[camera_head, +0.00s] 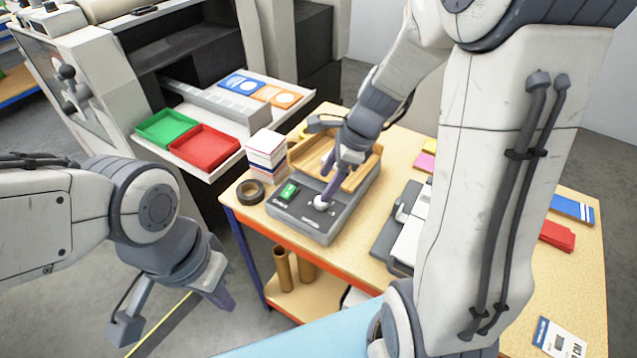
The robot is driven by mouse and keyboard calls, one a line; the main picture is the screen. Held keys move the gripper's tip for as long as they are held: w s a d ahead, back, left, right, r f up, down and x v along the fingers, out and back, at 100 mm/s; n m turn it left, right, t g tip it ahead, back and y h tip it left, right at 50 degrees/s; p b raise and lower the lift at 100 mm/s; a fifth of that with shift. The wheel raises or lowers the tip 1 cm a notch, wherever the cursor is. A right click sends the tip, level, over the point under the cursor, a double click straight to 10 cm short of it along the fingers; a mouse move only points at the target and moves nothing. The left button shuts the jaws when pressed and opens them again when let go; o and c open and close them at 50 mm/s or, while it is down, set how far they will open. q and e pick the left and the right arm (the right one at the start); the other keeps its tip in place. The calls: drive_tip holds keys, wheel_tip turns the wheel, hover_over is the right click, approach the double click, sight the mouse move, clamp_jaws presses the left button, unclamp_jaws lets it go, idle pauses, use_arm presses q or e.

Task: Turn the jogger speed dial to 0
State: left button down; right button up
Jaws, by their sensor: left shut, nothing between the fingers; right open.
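The jogger (300,228) is a grey machine on the table, with a wooden tray (362,172) on top and a dark sloped front panel. A pale round dial (320,203) sits on the right part of that panel. Its pointer and scale are too small to read. My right gripper (332,188) is open and points down right at the dial. Its fingers partly cover the dial's upper side, and I cannot tell whether they touch it. My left gripper (222,296) is shut and empty, low at the left, off the table's edge.
A green button or display (288,190) is on the panel. A tape roll (250,191) and a stack of cards (266,152) stand left of the jogger. A grey device (397,230) is close on its right. Green (167,127) and red (205,147) trays lie behind.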

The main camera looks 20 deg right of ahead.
sight(321, 204)
drive_tip(key=w+f+m, duration=0.1)
drive_tip(key=f, duration=0.2)
drive_tip(key=w+f+m+b, duration=0.1)
drive_tip(key=f, duration=0.3)
drive_tip(key=w+f+m, duration=0.1)
drive_tip(key=f, duration=0.2)
drive_tip(key=shift+w+d+f+m+b, duration=0.15)
drive_tip(key=shift+w+d+m+b, duration=0.15)
drive_tip(key=shift+w+b, duration=0.1)
clamp_jaws()
